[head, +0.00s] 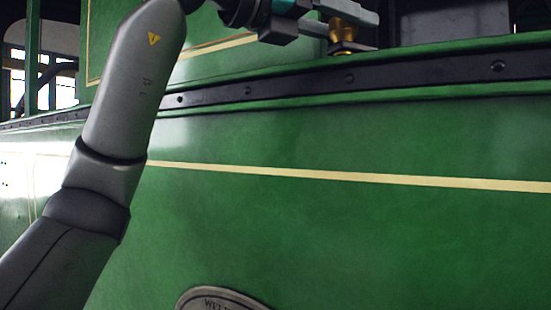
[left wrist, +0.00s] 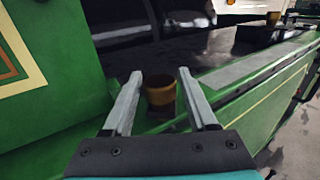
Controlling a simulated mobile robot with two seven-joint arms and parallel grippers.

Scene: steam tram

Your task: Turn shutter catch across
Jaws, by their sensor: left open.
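A small brass fitting (head: 342,33), which looks like the shutter catch, stands on the dark ledge at the top of the head view. In the left wrist view it is a round brass piece (left wrist: 160,90) on a darker foot. My left gripper (head: 364,30) is open around it, with one pale finger on each side in the left wrist view (left wrist: 160,74). I see gaps beside the brass, so no grip on it shows. The fingers partly hide the fitting in the head view. My right gripper is in neither view.
The green tram side (head: 330,240) with a cream line fills the head view below a dark riveted strip (head: 420,74). A green panel (left wrist: 45,60) stands close left of the gripper in the left wrist view. An oval plate (head: 222,299) is low down.

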